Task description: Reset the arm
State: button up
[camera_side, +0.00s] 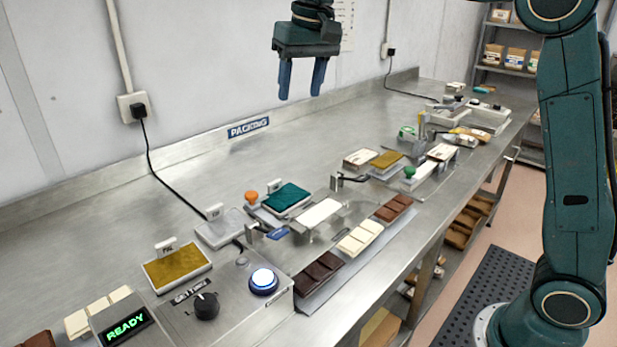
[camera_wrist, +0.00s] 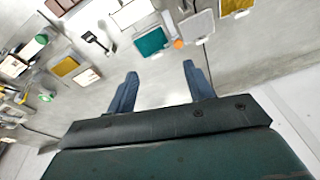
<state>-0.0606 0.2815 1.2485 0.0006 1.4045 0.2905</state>
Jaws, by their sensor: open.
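My gripper (camera_side: 302,80) hangs high above the back of the steel bench in the side view, its two blue fingers pointing down and apart. It is open, with nothing between the fingers. In the wrist view the gripper (camera_wrist: 158,82) also shows empty, with bare bench between and beyond the fingertips. The gripper is clear of everything on the bench (camera_side: 200,175).
A control box with a READY display (camera_side: 127,325), black knob (camera_side: 206,306) and lit blue button (camera_side: 263,281) stands at the front. Dark, white and brown chocolate bars (camera_side: 360,237) line the front edge. A green pad (camera_side: 286,197) and gold pad (camera_side: 177,267) lie behind.

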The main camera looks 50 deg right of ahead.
jog(key=s+d+f+n+t, duration=0.1)
jog(key=s+d+t, duration=0.1)
jog(key=s, duration=1.6)
jog(key=s+f+n+t, duration=0.1)
jog(key=s+f, duration=0.7)
jog(key=s, duration=0.3)
jog(key=shift+s+d+f, duration=0.3)
jog(key=shift+d+f, duration=0.1)
jog(key=shift+d, duration=0.05)
jog(key=shift+s+f+n, duration=0.3)
jog(key=shift+s+f, duration=0.1)
jog(key=shift+f, duration=0.05)
jog(key=w+a+r+n+y, duration=0.1)
jog(key=w+r+n, duration=0.15)
jog(key=w, duration=0.75)
jog(key=w+a+r+n, duration=0.2)
jog(key=w+r, duration=0.1)
jog(key=w, duration=0.7)
jog(key=w+f+n, duration=0.1)
jog(key=w+f, duration=0.2)
jog(key=w, duration=0.3)
jog(key=w+f+n+g+y, duration=0.1)
jog(key=w+f+n, duration=0.1)
jog(key=w, duration=0.5)
jog(key=w+f+n+g+y, duration=0.1)
jog(key=w+f, duration=0.3)
jog(key=w, duration=0.3)
jog(key=shift+d+n, duration=0.25)
jog(key=shift+d, duration=0.1)
